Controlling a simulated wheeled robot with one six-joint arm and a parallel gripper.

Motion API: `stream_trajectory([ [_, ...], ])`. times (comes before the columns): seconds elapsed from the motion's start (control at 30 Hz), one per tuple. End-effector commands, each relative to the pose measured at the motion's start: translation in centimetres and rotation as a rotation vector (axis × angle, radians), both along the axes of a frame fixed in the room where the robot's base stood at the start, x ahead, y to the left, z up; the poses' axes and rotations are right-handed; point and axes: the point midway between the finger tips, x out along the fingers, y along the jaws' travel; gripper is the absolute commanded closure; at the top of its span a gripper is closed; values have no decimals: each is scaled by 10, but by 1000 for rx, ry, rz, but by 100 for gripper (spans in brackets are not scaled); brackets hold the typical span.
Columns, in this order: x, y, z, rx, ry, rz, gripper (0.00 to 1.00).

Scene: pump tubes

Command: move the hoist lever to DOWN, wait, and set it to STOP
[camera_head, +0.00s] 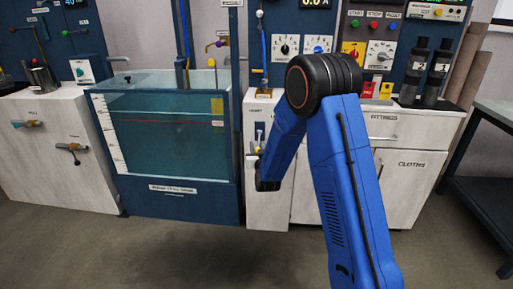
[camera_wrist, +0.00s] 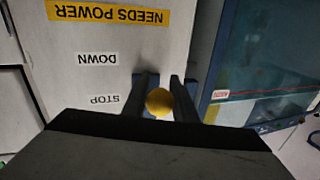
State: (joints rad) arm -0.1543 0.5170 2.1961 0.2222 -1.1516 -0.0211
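The hoist lever's yellow knob (camera_wrist: 158,102) shows in the wrist view between the two dark fingers of my gripper (camera_wrist: 165,88). The knob overlaps the left finger, and the right finger lies close beside it. I cannot tell whether the fingers press on it. The view is upside down. The knob appears about level with the STOP label (camera_wrist: 104,99); the DOWN label (camera_wrist: 96,59) is higher in the picture. The knob stands out from the panel, so its exact setting is unclear. In the head view my gripper (camera_head: 268,178) is at the narrow white cabinet front (camera_head: 265,210), and the fingertips are hard to make out.
A NEEDS POWER label (camera_wrist: 110,14) is on the same panel. The water tank (camera_head: 165,130) stands close to the left of the lever. The fittings cabinet (camera_head: 400,130) is to the right, behind my arm. The floor in front is clear.

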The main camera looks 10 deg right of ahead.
Motion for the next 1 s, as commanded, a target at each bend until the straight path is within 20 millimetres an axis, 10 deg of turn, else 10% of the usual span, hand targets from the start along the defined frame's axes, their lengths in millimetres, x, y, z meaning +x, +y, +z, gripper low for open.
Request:
stream_trajectory([
  [1.0,-16,5,27,136,417,0,100],
])
